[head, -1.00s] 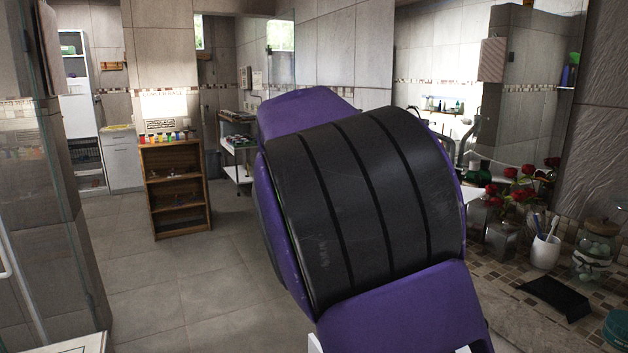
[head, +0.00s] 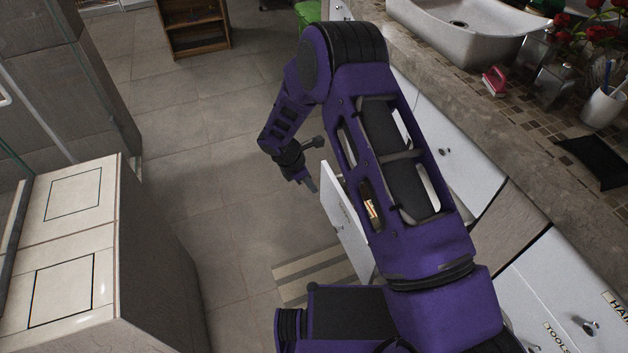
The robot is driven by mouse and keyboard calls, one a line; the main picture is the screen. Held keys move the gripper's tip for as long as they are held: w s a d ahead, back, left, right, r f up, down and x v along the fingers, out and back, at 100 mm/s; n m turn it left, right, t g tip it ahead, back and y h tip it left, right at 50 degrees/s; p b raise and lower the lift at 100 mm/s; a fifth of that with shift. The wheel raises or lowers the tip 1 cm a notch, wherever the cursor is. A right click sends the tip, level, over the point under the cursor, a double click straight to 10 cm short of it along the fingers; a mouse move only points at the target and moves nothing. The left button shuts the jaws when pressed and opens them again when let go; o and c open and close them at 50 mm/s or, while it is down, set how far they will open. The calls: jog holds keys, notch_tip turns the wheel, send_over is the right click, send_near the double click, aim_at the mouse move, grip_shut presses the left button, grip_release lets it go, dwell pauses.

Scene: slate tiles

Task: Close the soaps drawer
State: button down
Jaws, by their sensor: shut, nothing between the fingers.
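A white drawer (head: 345,222) stands pulled out from the vanity, its front panel facing left over the floor. A small dark knob and a label show on the front, but the label is too small to read, so I cannot confirm that it says soaps. My purple arm hides most of the drawer's inside. My gripper (head: 312,185) points down just left of the far end of the drawer front. Its fingers look shut and empty; I cannot tell whether they touch the panel.
The vanity has other white fronts, including ones labelled HAIR (head: 618,304) and TOOLS (head: 557,338). A sink (head: 460,50), red flowers and a white cup (head: 604,105) stand on the counter. A tiled block (head: 75,240) is at left. Open floor (head: 215,205) lies between, with a striped mat (head: 300,284).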

jog(key=w+d+f, duration=0.2)
jog(key=d+f, duration=0.4)
jog(key=shift+w+b, duration=0.3)
jog(key=shift+b, duration=0.1)
jog(key=shift+f, duration=0.1)
